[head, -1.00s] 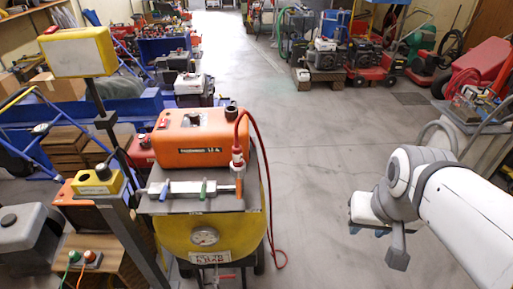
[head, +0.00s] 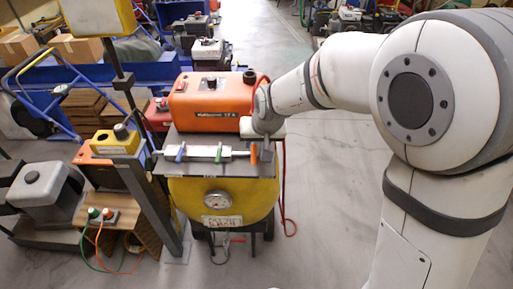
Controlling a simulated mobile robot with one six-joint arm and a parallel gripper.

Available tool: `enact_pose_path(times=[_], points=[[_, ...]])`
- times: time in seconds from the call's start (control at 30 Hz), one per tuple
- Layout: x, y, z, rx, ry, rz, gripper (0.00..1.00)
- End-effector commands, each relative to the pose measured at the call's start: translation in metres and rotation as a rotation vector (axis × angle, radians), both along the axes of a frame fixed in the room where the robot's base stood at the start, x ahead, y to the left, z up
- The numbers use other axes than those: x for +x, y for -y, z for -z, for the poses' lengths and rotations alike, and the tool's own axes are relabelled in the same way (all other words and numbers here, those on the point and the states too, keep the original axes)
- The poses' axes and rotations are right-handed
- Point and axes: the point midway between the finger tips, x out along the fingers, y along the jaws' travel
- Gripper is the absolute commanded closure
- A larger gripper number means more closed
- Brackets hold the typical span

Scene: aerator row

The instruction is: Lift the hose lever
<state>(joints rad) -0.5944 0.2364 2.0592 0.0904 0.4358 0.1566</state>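A grey-white pipe manifold (head: 203,154) lies across the dark top plate of the yellow machine (head: 220,192) in the head view. No label shows which one is the hose lever. A red hose (head: 284,190) hangs down the machine's right side, its upper part hidden by my arm. My gripper (head: 262,136) is just above and beside the orange lever; contact and finger opening are too small to tell.
An orange engine unit (head: 211,102) stands behind the manifold, close to my gripper. A pressure gauge (head: 217,198) is on the machine's front.

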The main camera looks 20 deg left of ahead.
Motion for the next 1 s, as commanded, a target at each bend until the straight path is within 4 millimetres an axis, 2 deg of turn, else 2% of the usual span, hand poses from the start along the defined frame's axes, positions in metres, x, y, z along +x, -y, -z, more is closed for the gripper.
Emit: enact_pose_path(times=[0.2,0.4,0.8,1.0], points=[[0.010,-0.008,0.032,-0.003,-0.004,0.001,0.65],[0.018,-0.013,0.052,-0.001,-0.002,0.002,0.65],[0.020,-0.014,0.058,-0.002,-0.001,0.002,0.66],[0.020,-0.014,0.058,-0.001,-0.001,0.003,0.82]])
